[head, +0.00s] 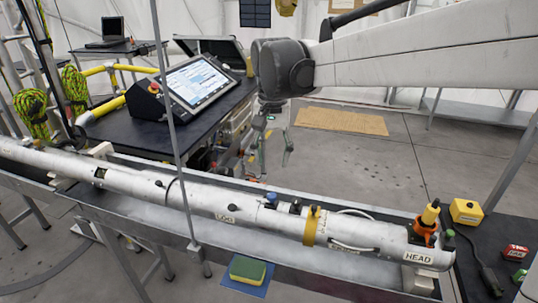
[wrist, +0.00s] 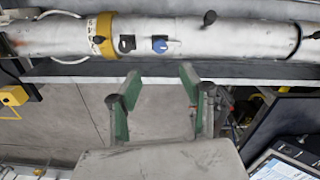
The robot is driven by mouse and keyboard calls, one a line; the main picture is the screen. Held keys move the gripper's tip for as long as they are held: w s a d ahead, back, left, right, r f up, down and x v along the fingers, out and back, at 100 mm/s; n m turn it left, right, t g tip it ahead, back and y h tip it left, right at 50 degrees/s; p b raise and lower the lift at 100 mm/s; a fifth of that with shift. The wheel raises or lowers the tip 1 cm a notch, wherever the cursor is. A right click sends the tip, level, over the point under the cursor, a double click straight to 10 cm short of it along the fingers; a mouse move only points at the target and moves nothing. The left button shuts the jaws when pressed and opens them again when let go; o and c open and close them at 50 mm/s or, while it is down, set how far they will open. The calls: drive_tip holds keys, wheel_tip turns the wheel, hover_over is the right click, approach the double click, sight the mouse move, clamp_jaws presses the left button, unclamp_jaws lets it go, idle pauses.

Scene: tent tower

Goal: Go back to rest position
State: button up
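My gripper (head: 275,140) hangs from my arm behind the long white tube, in the middle of the head view. In the wrist view my gripper (wrist: 157,92) shows two green-lined fingers spread wide apart. Nothing is between them. The white tube (head: 240,210) lies in a metal trough and carries a yellow band, a blue knob and a black knob. In the wrist view the tube (wrist: 230,38) runs across the top, beyond the fingertips and apart from them.
A dark table (head: 130,125) with a tilted touchscreen (head: 199,83) stands left of my gripper. An orange tool (head: 427,222) stands upright at the tube's HEAD end, near a yellow box (head: 466,211). A thin pole (head: 172,120) rises in front. Open floor lies behind my gripper.

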drive_tip(key=shift+r, duration=0.15)
drive_tip(key=s+d+f+n+t, duration=0.1)
drive_tip(key=s+d+f+t, duration=0.1)
drive_tip(key=s+d, duration=0.6)
drive_tip(key=s+d+f+t, duration=0.3)
drive_tip(key=s+d+t, duration=0.2)
drive_tip(key=s+d, duration=0.4)
drive_tip(key=s, duration=0.5)
drive_tip(key=shift+f+n+b, duration=0.25)
drive_tip(key=shift+n+b, duration=0.1)
drive_tip(key=shift+n, duration=0.05)
drive_tip(key=shift+s, duration=0.1)
idle(0.9)
